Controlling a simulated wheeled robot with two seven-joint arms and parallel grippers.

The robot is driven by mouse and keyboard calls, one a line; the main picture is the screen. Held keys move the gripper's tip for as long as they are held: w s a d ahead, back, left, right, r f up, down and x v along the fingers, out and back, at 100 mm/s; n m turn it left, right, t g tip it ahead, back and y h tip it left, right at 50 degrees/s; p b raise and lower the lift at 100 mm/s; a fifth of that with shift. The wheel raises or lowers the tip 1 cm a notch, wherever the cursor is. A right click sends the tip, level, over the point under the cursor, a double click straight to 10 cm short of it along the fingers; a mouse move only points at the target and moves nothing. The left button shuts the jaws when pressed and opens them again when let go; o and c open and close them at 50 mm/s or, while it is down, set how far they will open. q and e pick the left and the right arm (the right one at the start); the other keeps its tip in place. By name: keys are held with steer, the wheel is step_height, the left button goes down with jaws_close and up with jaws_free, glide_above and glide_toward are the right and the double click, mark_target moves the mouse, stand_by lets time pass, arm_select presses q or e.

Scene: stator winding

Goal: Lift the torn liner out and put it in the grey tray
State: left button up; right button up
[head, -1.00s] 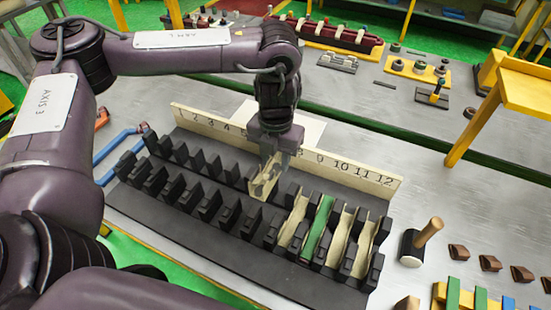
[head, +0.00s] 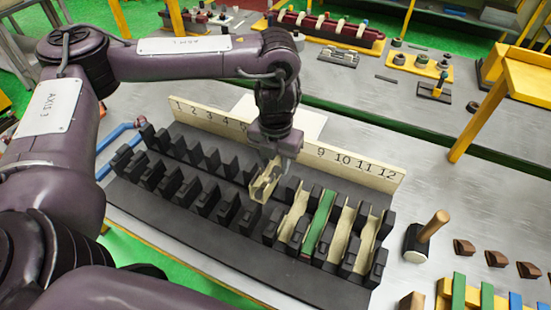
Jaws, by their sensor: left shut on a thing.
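My left gripper (head: 268,168) points down over the middle of the black slotted fixture (head: 190,238). It is shut on a cream liner (head: 262,187), which stands between the rows of black blocks, just left of the filled slots. I cannot tell whether the liner is clear of its slot, and no tear can be made out at this size. More cream liners (head: 293,216) and a green liner (head: 320,222) lie in the slots to the right. The gripper hides part of the numbered strip (head: 345,160) around 7 and 8. I cannot pick out the grey tray. My right gripper is not in view.
A mallet (head: 428,232) stands right of the fixture, with small brown blocks (head: 495,258) beyond it. A yellow frame (head: 490,105) rises at the right. A white sheet (head: 305,122) lies behind the strip.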

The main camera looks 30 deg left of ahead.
mark_target(275, 179)
arm_select(q)
step_height(275, 179, down, 6)
steer(key=b, duration=0.4)
steer(key=shift+f, duration=0.2)
stand_by(0.5)
stand_by(0.4)
